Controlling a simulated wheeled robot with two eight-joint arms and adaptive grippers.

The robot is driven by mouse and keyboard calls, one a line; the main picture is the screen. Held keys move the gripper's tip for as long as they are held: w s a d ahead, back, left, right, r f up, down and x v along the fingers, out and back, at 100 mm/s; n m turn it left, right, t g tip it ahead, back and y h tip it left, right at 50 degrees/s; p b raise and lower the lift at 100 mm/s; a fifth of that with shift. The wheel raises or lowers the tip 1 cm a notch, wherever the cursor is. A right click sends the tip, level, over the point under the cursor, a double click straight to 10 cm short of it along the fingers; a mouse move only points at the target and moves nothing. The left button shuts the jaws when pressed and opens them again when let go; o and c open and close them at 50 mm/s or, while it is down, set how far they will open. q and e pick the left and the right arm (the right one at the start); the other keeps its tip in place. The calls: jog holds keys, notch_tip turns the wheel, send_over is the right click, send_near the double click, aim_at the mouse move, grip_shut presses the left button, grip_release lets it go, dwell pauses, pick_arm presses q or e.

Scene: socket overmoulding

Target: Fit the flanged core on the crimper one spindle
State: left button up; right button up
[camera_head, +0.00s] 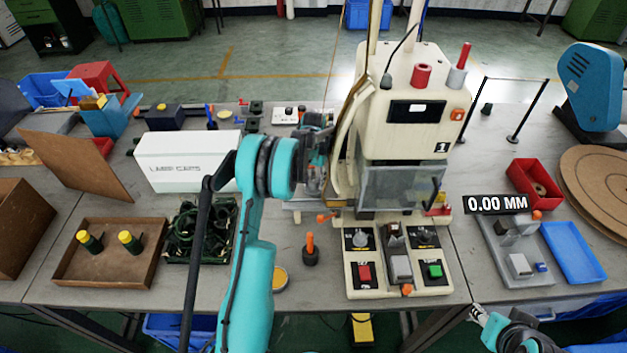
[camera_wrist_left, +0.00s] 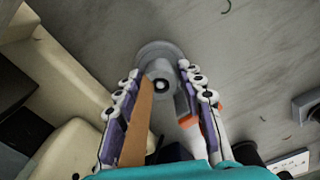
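The crimper (camera_head: 405,110), marked 1, is a cream machine with a clear guard. My left gripper (camera_head: 318,150) is at its left side; its fingertips are hard to make out in the head view. In the left wrist view its fingers (camera_wrist_left: 158,72) are apart, on either side of a grey round flanged part (camera_wrist_left: 158,50) with a dark central hole. I see no clear finger contact with it. I cannot tell whether this is the core or part of a spindle. A brown strip (camera_wrist_left: 138,125) crosses between the fingers. My right gripper (camera_head: 478,316) is partly in view at lower right.
A white lamp caps box (camera_head: 185,165) and a wooden tray (camera_head: 75,281) with two yellow-topped parts stand left. An orange-handled tool (camera_head: 310,248) stands before the crimper, near its control panel (camera_head: 364,291). A red bin (camera_head: 520,190) and a blue tray (camera_head: 570,255) lie right.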

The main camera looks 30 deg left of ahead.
aim_at(314, 180)
pick_arm(q)
jog(key=shift+o, duration=0.4)
jog(key=shift+r, duration=0.1)
notch_tip(314, 180, up, 12)
dwell(0.7)
